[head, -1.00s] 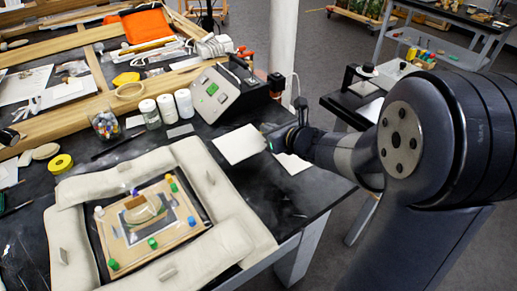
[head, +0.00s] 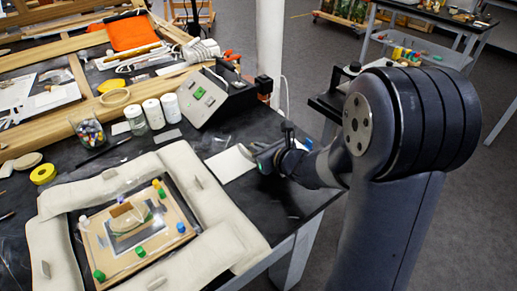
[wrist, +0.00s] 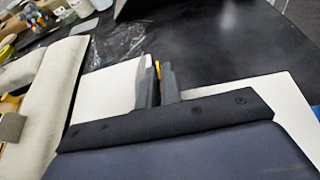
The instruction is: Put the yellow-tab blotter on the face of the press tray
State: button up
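The yellow-tab blotter is a white sheet (head: 228,163) on or just above the black table, right of the cream pads; I cannot tell if it is lifted. In the wrist view, the sheet (wrist: 118,82) shows left of my gripper (wrist: 157,76), and a yellow tab shows between the two close fingers. In the head view, my gripper (head: 263,160) is at the sheet's right edge. What looks like the press tray is a wooden board (head: 100,235) with coloured pegs around a framed dark panel. Its face carries a pale, clear-looking piece (head: 130,217).
Cream pads (head: 185,165) surround the board. A second white sheet (wrist: 275,95) lies right of my gripper in the wrist view. The table's right front edge is near.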

jog(key=o, duration=0.4)
jog(key=shift+c, duration=0.2)
jog(key=shift+r, duration=0.15)
